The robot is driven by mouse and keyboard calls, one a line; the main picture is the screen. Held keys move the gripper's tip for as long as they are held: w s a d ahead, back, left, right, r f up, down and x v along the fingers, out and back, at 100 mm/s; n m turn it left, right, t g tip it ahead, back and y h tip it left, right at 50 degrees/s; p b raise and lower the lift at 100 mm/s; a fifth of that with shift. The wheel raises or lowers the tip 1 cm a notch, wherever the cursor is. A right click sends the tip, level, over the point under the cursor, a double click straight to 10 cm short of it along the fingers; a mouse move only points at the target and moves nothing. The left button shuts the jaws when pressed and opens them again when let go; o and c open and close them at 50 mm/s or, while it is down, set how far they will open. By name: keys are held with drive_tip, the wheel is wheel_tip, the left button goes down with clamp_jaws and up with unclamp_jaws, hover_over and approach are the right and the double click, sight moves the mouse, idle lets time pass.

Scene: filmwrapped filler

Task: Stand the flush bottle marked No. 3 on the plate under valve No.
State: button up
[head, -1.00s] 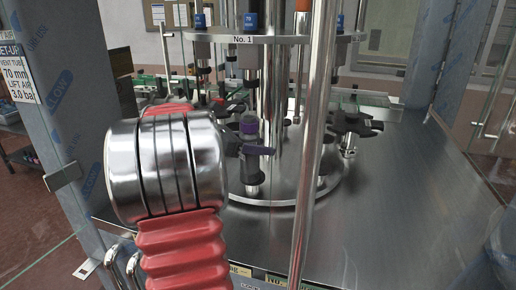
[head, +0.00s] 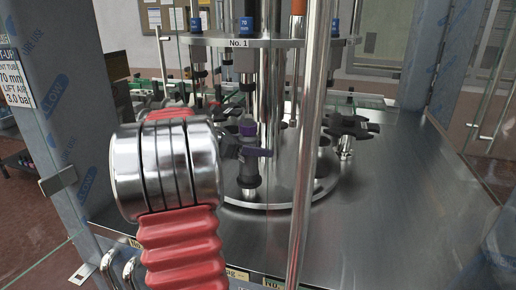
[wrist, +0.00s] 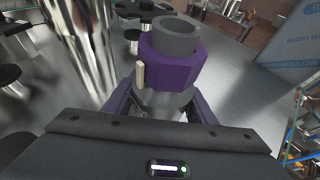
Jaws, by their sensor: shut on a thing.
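The flush bottle (head: 249,174) is dark grey with a purple collar and stands upright in my gripper. The wrist view shows its purple collar (wrist: 172,62) and open grey top from above. No number is readable on it. My gripper (head: 254,151) is shut around the bottle below the collar. The bottle is at the near side of the round metal carousel (head: 285,203). I cannot tell whether its base touches a plate. The upper ring (head: 200,41) carries several valves; its readable label (head: 239,43) says No. 1. The task's valve number is not given.
A shiny vertical post (head: 308,150) stands just right of the bottle. Dark clamp-like parts (head: 345,126) stick out at the carousel's right. The steel deck (head: 400,190) is clear to the right. A blue-filmed column (head: 65,130) stands at the left.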

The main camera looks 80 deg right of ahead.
drive_tip(key=shift+f, duration=0.3)
idle(0.9)
drive_tip(key=o, duration=1.7)
drive_tip(key=shift+w, duration=0.1)
drive_tip(key=v, duration=1.3)
drive_tip(key=shift+w+a+r, duration=0.2)
drive_tip(key=shift+a+r, duration=0.05)
